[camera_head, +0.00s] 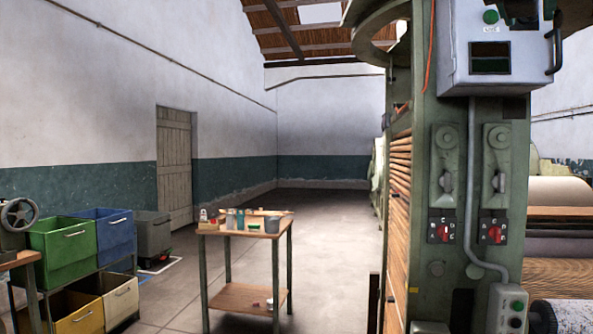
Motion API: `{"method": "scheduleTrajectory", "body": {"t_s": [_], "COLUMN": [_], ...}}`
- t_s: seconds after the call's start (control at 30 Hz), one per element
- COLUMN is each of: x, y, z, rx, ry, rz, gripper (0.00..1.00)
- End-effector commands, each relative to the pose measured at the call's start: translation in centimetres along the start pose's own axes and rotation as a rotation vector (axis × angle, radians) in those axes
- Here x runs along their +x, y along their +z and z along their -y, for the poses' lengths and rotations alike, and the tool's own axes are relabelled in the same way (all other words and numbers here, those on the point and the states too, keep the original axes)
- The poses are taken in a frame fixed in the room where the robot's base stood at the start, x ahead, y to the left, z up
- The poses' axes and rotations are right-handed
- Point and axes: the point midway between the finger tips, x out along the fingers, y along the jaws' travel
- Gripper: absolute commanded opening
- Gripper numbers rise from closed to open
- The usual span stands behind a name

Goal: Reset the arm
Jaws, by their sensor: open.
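The task names only my arm, and no part that I can surely call my arm shows in the head view. My gripper is not in view. A dark shape is cut off by the top right corner, and I cannot tell what it is.
A tall green machine (449,205) with a grey control box (460,70) stands close on the right. A small table (247,295) with jars and small items stands mid-floor. Green (65,249) and blue (112,238) bins stand at left. Open floor (330,225) runs between table and machine.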

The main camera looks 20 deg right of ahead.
Motion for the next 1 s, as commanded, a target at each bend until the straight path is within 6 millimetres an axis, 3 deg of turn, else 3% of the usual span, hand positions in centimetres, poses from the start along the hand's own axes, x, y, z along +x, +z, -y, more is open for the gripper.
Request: {"method": "scheduleTrajectory", "body": {"t_s": [0.27,0.53,0.67,0.77,0.87,1.0], "x": [2.1,4.3,4.6,3.9,2.1,-2.1], "y": [-3.2,-9.3,-14.6,-19.8,-25.0,-32.2], "z": [-4.4,-12.0,-17.9,-23.2,-28.0,-34.0], "rx": [0.209,0.549,0.794,1.002,1.185,1.394], "ry": [0.045,0.086,0.085,0.053,-0.011,-0.146], "rz": [-0.028,-0.118,-0.222,-0.336,-0.457,-0.629], "gripper": [0.44,0.44,0.44,0.44,0.44,0.44]}}
